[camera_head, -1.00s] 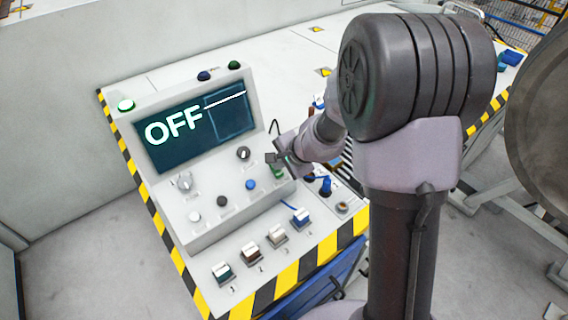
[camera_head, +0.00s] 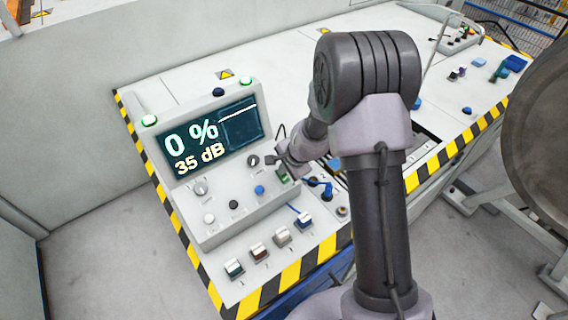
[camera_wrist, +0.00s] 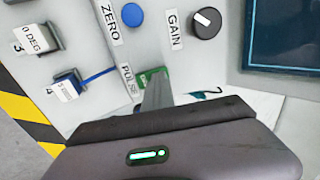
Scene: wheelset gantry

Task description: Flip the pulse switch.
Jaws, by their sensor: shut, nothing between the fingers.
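The instrument console (camera_head: 190,222) has a screen (camera_head: 210,138) reading "0 %" and "35 dB". The green pulse switch (camera_wrist: 148,76) sits beside the PULSE label (camera_wrist: 127,80) in the wrist view; it is a small green patch (camera_head: 282,174) in the head view. My gripper (camera_wrist: 157,92) is shut and empty, with its tip at the pulse switch and covering part of it. In the head view my gripper (camera_head: 272,160) is at the console's right side. Whether it touches the switch, and the switch's exact position, I cannot tell.
The GAIN knob (camera_wrist: 205,22) and blue ZERO button (camera_wrist: 132,15) are close by. A blue cable (camera_head: 320,183) plugs in at the console's right. Several numbered blocks (camera_head: 258,253) stand along the front. A large wheel (camera_head: 540,140) stands at the right.

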